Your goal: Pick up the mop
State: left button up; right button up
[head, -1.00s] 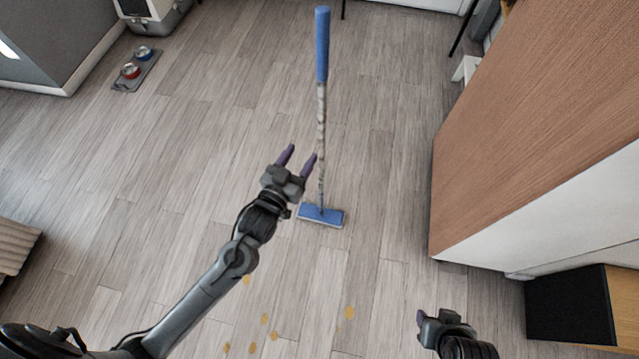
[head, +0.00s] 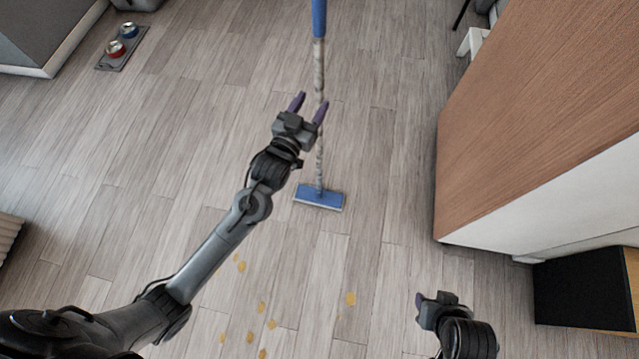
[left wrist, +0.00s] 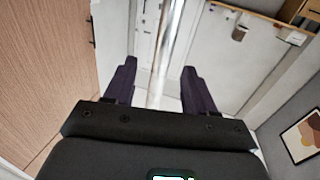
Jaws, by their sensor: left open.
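The mop stands upright on the floor, with a blue flat head (head: 320,199), a pale mottled pole (head: 319,70) and a blue upper handle (head: 319,18) cut off by the top edge. My left gripper (head: 309,105) is open and empty. In the head view its right finger overlaps the pole. In the left wrist view the pole (left wrist: 166,55) runs through the gap between the two fingers; whether it is inside the jaws or beyond them I cannot tell. My right gripper (head: 433,306) is at the lower right, away from the mop, its jaw opening unclear.
Several yellow-brown spots (head: 350,298) lie on the wood floor. A large wood-and-white island (head: 540,130) stands on the right, with a black cabinet (head: 580,290) below. The floor around the mop is clear.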

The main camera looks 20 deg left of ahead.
aim_at(317, 92)
pick_arm(q)
jog(key=shift+w+b, duration=0.3)
jog(key=shift+w, duration=0.1)
jog(key=shift+w+d+r+b, duration=0.15)
jog(key=shift+w+b, duration=0.4)
jog(key=shift+w, duration=0.65)
jog(key=shift+w+a+r+b, duration=0.1)
jog(key=shift+w+b, duration=0.4)
jog(key=shift+w, duration=0.65)
jog(key=c, duration=0.9)
jog(key=shift+s+r, duration=0.1)
jog(key=shift+r, duration=0.05)
jog(key=shift+c, duration=0.2)
